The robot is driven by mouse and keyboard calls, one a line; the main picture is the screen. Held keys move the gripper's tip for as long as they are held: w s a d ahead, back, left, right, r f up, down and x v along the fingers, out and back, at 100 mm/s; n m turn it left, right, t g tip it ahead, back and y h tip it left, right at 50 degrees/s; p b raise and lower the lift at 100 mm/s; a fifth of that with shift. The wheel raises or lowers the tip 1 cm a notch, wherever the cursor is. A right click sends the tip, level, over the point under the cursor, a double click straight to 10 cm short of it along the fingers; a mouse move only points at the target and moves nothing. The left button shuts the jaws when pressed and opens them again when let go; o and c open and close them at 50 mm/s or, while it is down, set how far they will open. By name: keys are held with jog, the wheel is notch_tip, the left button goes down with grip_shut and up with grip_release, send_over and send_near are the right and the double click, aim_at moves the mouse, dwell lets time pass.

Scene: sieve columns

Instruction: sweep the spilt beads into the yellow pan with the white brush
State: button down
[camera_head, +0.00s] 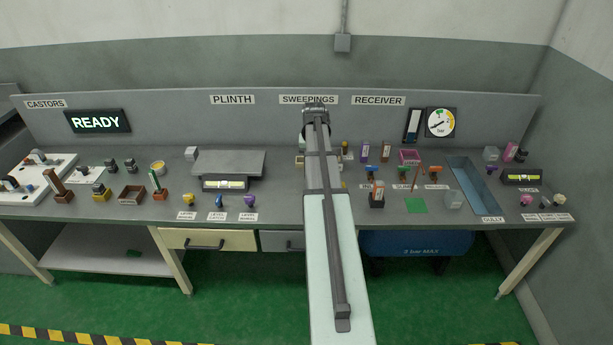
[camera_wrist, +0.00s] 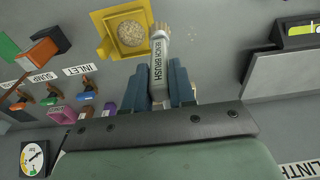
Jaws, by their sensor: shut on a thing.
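My gripper (camera_wrist: 172,82) is shut on the handle of the white brush (camera_wrist: 157,72), labelled "BENCH BRUSH". The brush's pale bristle end points toward the top of the wrist view. The yellow pan (camera_wrist: 103,46) lies on the bench just left of the bristle end. A round heap of beads (camera_wrist: 131,33) shows within the pan's rim. A few faint specks, perhaps loose beads (camera_wrist: 191,33), lie on the grey bench right of the bristles. In the head view my arm hides the gripper, the brush and most of the pan's area.
Several small valves by the INLET and SUMP labels are at left. A raised grey plate (camera_wrist: 285,78) and a level gauge (camera_wrist: 298,32) are at right. A blue trough (camera_head: 474,185) is farther right in the head view.

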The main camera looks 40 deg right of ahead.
jog(key=w+d, duration=0.1)
jog(key=w, duration=0.6)
jog(key=shift+w+a+f, duration=1.25)
jog(key=shift+f, duration=2.75)
notch_tip(320, 180, up, 8)
jog(key=s+d, duration=0.2)
jog(key=s, duration=0.1)
jog(key=shift+d, duration=0.35)
jog(key=shift+w+d, duration=0.1)
